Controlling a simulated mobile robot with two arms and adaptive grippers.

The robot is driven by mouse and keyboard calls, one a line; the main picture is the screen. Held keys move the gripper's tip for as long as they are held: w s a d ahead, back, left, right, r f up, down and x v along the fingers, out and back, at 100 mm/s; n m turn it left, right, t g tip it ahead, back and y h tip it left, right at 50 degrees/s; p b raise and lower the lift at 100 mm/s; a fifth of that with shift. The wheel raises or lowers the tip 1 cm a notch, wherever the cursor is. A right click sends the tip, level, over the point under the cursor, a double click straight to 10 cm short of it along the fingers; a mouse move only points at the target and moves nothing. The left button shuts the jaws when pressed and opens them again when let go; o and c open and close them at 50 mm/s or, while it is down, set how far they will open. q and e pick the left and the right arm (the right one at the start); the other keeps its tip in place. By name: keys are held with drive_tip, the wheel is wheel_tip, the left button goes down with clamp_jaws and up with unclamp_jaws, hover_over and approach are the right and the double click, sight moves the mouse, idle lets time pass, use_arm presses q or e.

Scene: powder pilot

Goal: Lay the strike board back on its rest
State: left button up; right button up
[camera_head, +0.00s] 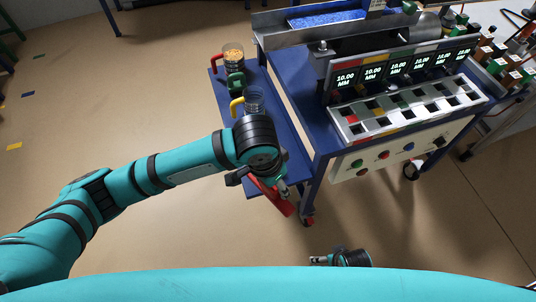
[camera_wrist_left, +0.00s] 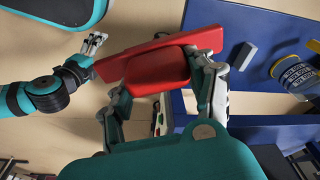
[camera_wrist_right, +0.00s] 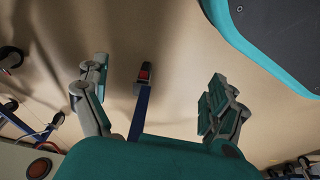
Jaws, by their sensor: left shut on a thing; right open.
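The red strike board (camera_head: 272,196) is held by my left gripper (camera_head: 280,186) at the near end of the low blue side shelf (camera_head: 222,100). In the left wrist view the red strike board (camera_wrist_left: 158,70) lies tilted between the two fingers of my left gripper (camera_wrist_left: 200,55), which is shut on it. A small grey block (camera_wrist_left: 243,56) sits on the blue surface beside it; I cannot tell whether it is part of the rest. My right gripper (camera_head: 325,259) is open and empty over the floor, low in the head view; its spread fingers show in the right wrist view (camera_wrist_right: 155,92).
Cups with red, green and yellow handles stand along the blue shelf, one filled with orange grains (camera_head: 233,52). A blue machine table with a slotted panel (camera_head: 408,108) and lit displays is on the right. Its caster (camera_head: 307,221) is near my left gripper.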

use_arm(q)
drive_tip(key=shift+w+a, duration=0.25)
drive_tip(key=shift+a, duration=0.15)
drive_tip(key=w+f+b, duration=0.2)
drive_tip(key=w, duration=0.5)
drive_tip(key=w+f+b, duration=0.2)
drive_tip(key=w+f, duration=0.1)
drive_tip(key=w, duration=0.5)
drive_tip(key=shift+w, duration=0.25)
use_arm(e)
wheel_tip(320, 180, up, 14)
drive_tip(key=w, duration=0.2)
drive_tip(key=shift+t, duration=0.3)
use_arm(q)
drive_tip(key=shift+d+f, duration=0.1)
use_arm(e)
drive_tip(key=shift+f, duration=0.2)
use_arm(q)
drive_tip(key=shift+f, duration=0.25)
drive_tip(key=o, duration=1.4)
use_arm(e)
drive_tip(key=shift+f, duration=0.5)
use_arm(q)
drive_tip(key=shift+r, duration=0.1)
